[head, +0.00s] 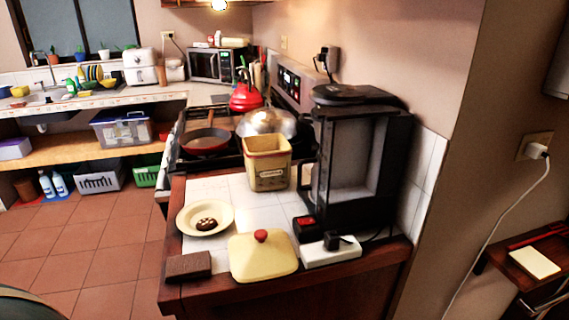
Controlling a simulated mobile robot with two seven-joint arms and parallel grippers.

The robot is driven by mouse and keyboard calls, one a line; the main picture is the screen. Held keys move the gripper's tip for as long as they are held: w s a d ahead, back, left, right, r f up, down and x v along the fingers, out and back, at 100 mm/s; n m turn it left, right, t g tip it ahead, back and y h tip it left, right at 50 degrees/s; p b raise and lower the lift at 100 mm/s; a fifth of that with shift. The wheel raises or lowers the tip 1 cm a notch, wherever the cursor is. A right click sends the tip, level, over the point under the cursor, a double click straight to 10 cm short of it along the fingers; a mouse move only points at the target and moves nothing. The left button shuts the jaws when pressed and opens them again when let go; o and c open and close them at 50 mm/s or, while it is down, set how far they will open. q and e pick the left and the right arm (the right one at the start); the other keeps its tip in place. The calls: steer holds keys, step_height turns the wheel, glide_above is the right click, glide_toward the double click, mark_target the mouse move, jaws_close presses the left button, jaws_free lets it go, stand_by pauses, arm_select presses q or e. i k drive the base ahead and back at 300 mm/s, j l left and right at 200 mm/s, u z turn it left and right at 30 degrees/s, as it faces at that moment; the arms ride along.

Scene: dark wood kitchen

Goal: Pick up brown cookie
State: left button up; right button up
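The brown cookie (206,223) is dark and round with lighter marks on top. It lies flat on a cream plate (223,213), on the left part of the tiled counter. Neither of my grippers shows in the head view, and nothing is touching the cookie.
On the counter around the plate are a yellow canister (267,169), a yellow lid with a red knob (262,257), a brown block (188,266), a white power strip (330,251) and a tall black coffee maker (356,160). Behind is a stove with a pan (206,141).

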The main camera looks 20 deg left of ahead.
mark_target(207, 224)
steer(key=u, duration=1.35)
steer(key=i+j+z, duration=0.2)
steer(key=j+z, duration=0.3)
steer(key=i+j+z, duration=0.1)
steer(key=j+z, duration=0.35)
steer(key=j, duration=0.15)
steer(key=j+z, duration=0.5)
steer(key=k+j+z, duration=0.1)
steer(key=j+z, duration=0.4)
steer(key=j, duration=0.2)
steer(key=k+j+z, duration=0.2)
steer(key=j+z, duration=0.25)
steer(key=j, duration=0.15)
